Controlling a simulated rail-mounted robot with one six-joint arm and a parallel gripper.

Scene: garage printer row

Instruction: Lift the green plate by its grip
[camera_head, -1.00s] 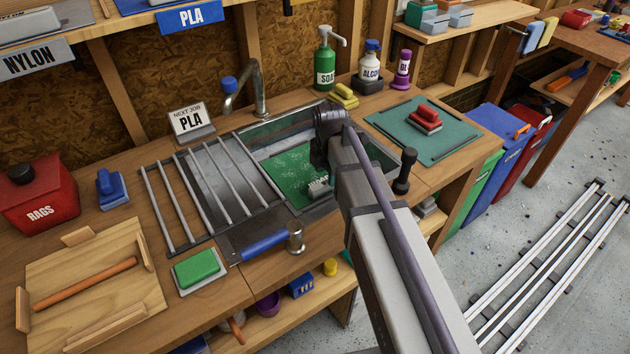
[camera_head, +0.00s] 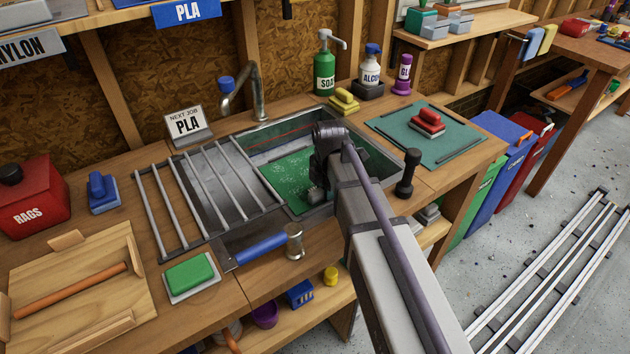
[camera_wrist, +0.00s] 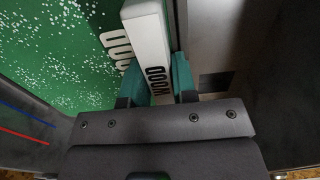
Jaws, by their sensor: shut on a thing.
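The green plate (camera_head: 285,178), speckled white, lies inside the metal sink (camera_head: 345,136). It also fills the upper left of the wrist view (camera_wrist: 55,50). Its pale grip (camera_wrist: 145,35), with dark lettering, stands at the plate's edge. My gripper (camera_wrist: 158,82) is shut on the grip, with one teal-padded finger on each side. In the head view my gripper (camera_head: 318,192) is down in the sink at the plate's right, and my arm hides part of the plate and most of the grip. I cannot tell whether the plate touches the sink floor.
A metal rack (camera_head: 208,184) of bars covers the sink's left part. A tap (camera_head: 252,88) stands behind it. A dark upright handle (camera_head: 408,170) stands right of my arm, near a teal mat (camera_head: 450,146).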

